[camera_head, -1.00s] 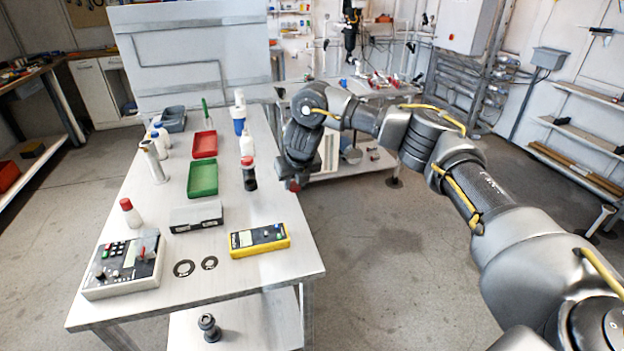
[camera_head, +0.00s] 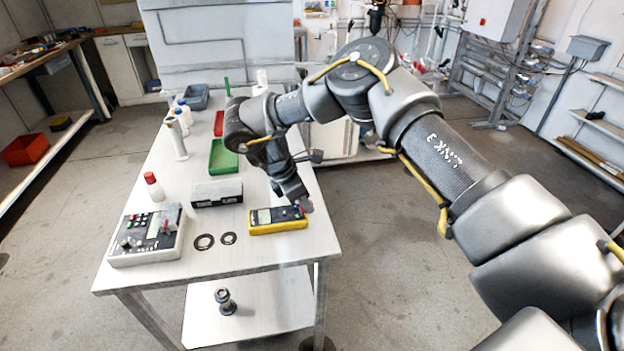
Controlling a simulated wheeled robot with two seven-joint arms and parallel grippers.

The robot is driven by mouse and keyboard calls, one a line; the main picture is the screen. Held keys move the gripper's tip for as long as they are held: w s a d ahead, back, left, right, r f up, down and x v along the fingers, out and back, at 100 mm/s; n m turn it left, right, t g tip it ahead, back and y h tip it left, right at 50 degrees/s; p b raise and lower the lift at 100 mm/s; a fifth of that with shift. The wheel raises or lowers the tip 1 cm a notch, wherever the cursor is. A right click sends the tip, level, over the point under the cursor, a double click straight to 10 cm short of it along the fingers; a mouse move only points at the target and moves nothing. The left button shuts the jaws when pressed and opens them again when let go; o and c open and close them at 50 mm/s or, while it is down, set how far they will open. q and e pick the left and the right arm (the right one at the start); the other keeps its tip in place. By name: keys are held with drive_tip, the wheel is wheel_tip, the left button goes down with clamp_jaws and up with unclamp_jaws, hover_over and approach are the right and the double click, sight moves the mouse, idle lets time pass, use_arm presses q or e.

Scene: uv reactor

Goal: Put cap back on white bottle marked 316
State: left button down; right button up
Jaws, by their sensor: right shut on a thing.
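My right gripper (camera_head: 300,205) points down over the right edge of the table, just above the right end of the yellow meter. A white bottle with a red cap (camera_head: 153,187) stands upright at the left, behind the grey control box. More white bottles (camera_head: 183,112) stand farther back on the left. The marking 316 cannot be read on any bottle. My right arm hides the table's right middle part. My left gripper is not in view.
The yellow meter (camera_head: 278,220) lies close under my gripper. A grey box (camera_head: 217,193), a green tray (camera_head: 223,158), a red tray (camera_head: 218,124), two dark rings (camera_head: 204,242) and the control box (camera_head: 147,236) are on the table (camera_head: 265,258). The front strip is clear.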

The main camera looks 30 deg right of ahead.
drive_tip(key=s+a+m+g, duration=0.1)
drive_tip(key=s+m, duration=0.2)
drive_tip(key=s+a+f+m+g+y, duration=0.1)
drive_tip(key=s+m, duration=0.2)
drive_tip(key=m, duration=0.1)
drive_tip(key=s+a+f+m+g+y, duration=0.1)
drive_tip(key=s+a+m, duration=0.1)
drive_tip(key=s+m, duration=0.1)
drive_tip(key=shift+s+m+g, duration=0.2)
drive_tip(key=shift+m+g, duration=0.2)
drive_tip(key=shift+s+d+r+m+y, duration=0.2)
drive_tip(key=shift+s+m, duration=0.25)
drive_tip(key=shift+s, duration=0.5)
drive_tip(key=shift+s+r+m+y, duration=0.1)
drive_tip(key=shift+s+m+y, duration=0.25)
drive_tip(key=shift+s, duration=0.6)
drive_tip(key=shift+s+d+r+m+y, duration=0.15)
drive_tip(key=shift+s+m, duration=0.35)
drive_tip(key=shift+s, duration=0.45)
